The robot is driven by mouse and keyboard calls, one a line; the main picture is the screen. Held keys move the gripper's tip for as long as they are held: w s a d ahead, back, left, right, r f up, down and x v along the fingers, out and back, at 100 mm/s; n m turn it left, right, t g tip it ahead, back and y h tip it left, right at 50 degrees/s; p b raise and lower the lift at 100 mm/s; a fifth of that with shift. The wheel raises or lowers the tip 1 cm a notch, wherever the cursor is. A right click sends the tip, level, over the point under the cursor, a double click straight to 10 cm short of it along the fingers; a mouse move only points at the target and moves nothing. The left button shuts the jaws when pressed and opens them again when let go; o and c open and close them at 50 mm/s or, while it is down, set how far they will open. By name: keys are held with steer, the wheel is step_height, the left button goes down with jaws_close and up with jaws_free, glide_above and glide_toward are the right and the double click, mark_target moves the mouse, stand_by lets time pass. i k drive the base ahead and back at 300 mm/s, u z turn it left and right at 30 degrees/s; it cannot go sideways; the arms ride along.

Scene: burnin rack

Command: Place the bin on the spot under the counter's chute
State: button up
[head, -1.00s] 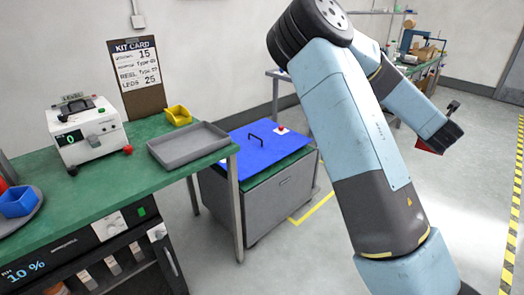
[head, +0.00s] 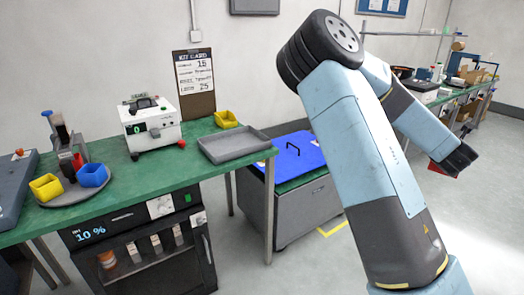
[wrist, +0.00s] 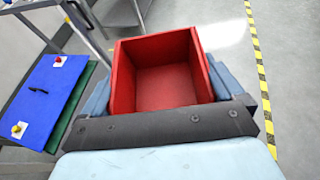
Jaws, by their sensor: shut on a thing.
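A red open-topped bin (wrist: 155,86) is in my gripper, its empty inside facing the wrist camera. In the wrist view the blue-grey fingers show along both sides of it. In the head view my gripper (head: 458,160) hangs at the right, away from the bench, with only a small red part of the bin (head: 437,168) showing. The counter (head: 151,127), a white box with a green 0 on its display, stands on the green bench at the left. I cannot make out its chute or the spot under it.
On the green bench (head: 125,196) are a grey tray (head: 236,143), a yellow bin (head: 226,119) and a round plate with yellow and blue bins (head: 92,175). A grey cabinet with a blue top (head: 285,157) stands beside the bench. Open floor lies at the right.

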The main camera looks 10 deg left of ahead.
mark_target(163, 156)
steer(key=z, duration=1.75)
steer(key=i, duration=0.15)
steer(key=u, duration=2.7)
